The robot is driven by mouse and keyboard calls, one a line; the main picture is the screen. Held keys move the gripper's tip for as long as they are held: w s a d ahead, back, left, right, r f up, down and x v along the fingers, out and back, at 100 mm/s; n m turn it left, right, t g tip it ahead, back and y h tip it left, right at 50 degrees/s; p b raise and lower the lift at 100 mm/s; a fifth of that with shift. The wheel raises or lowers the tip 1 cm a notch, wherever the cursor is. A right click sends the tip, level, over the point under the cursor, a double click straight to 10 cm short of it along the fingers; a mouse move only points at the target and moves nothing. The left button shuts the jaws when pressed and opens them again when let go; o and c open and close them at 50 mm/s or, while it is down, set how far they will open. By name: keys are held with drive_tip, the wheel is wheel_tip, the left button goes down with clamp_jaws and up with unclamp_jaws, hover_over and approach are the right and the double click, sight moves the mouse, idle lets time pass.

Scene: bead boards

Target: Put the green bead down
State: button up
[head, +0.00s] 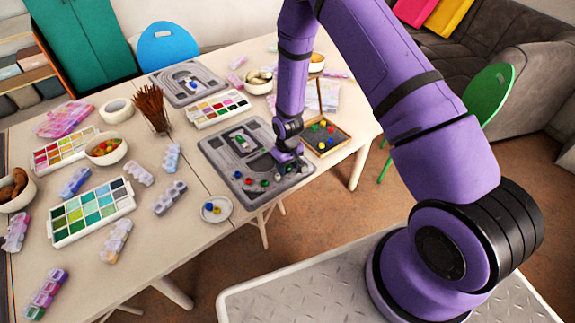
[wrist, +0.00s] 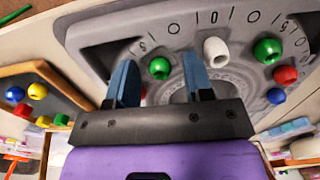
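In the wrist view a green bead (wrist: 159,68) sits on the grey bead board (wrist: 110,30), between the two blue fingers of my gripper (wrist: 160,72). There is a visible gap on both sides of the bead, so the fingers stand open and do not grip it. A white bead (wrist: 216,50) sits just right of the right finger. A second green bead (wrist: 267,50) is further right. In the head view my gripper (head: 286,166) is low over the right part of the near board (head: 215,152); the bead under it is hard to make out.
A red bead (wrist: 285,74) and a blue bead (wrist: 276,95) are at the right of the wrist view. A wooden tray (head: 343,143) of coloured beads stands right of the board. A small dish (head: 226,213) with beads is at the table's front edge.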

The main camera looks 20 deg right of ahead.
drive_tip(key=s+d+r+m+t, duration=0.1)
drive_tip(key=s+r, duration=0.1)
drive_tip(key=r, duration=1.1)
drive_tip(key=s+d+r+t, duration=0.1)
drive_tip(key=s+d+r, duration=0.15)
drive_tip(key=r, duration=1.05)
drive_tip(key=s+d+r+m, duration=0.1)
drive_tip(key=s+r, duration=0.1)
drive_tip(key=r, duration=1.1)
drive_tip(key=s+d+r+t, duration=0.1)
drive_tip(key=s+r, duration=0.6)
drive_tip(key=s, duration=0.4)
drive_tip(key=s+d+r+m+t, duration=0.1)
drive_tip(key=s+r+t, duration=0.1)
drive_tip(key=s+r, duration=0.5)
drive_tip(key=s, duration=0.5)
drive_tip(key=shift+d+r, duration=0.2)
